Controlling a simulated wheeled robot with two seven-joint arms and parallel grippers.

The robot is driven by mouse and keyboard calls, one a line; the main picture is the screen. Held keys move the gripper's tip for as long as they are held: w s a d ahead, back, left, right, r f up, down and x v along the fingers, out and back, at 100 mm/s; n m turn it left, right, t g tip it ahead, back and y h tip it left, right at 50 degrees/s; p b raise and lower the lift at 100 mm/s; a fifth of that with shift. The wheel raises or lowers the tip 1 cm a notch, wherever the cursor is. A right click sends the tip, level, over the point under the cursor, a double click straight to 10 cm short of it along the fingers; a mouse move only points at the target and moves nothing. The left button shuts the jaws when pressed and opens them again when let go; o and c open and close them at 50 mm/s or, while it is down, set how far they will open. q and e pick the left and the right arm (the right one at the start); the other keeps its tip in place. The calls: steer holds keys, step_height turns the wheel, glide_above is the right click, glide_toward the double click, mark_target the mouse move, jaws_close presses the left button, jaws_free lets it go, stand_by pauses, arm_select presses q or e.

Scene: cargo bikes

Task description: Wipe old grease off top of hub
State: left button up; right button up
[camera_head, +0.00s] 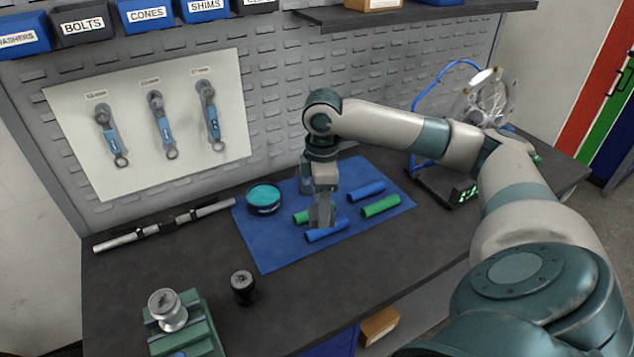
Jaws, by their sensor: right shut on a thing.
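A silver hub (167,308) stands upright in a green vise (188,336) at the lower left of the workbench. Any grease on its top is too small to make out. My right gripper (321,222) points down over the blue mat (268,247) and is shut on the front blue roll (335,233), which looks like rolled cloth lying on or just above the mat. A green roll (300,216) is partly hidden behind the gripper. Another blue roll (366,191) and a green roll (381,206) lie to the right. My left gripper is not in view.
An open tin of teal grease (264,198) sits at the mat's left edge. A small black cylindrical part (243,287) stands between mat and vise. A long metal axle-like rod (165,226) lies behind. A wheel stand (450,187) is at right. Wrenches hang on the back board.

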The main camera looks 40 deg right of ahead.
arm_select(q)
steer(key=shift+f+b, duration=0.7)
steer(key=shift+b, duration=0.05)
arm_select(e)
steer(key=s+a+m, duration=0.2)
steer(key=a+m, duration=0.3)
steer(key=a, duration=0.6)
steer(key=s+a+m, duration=0.1)
steer(key=a+m, duration=0.4)
steer(key=a, duration=0.6)
steer(key=shift+s+a+r+m, duration=0.15)
steer(key=shift+s+m, duration=0.25)
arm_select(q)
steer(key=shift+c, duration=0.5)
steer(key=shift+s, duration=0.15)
arm_select(e)
steer(key=shift+s, duration=0.15)
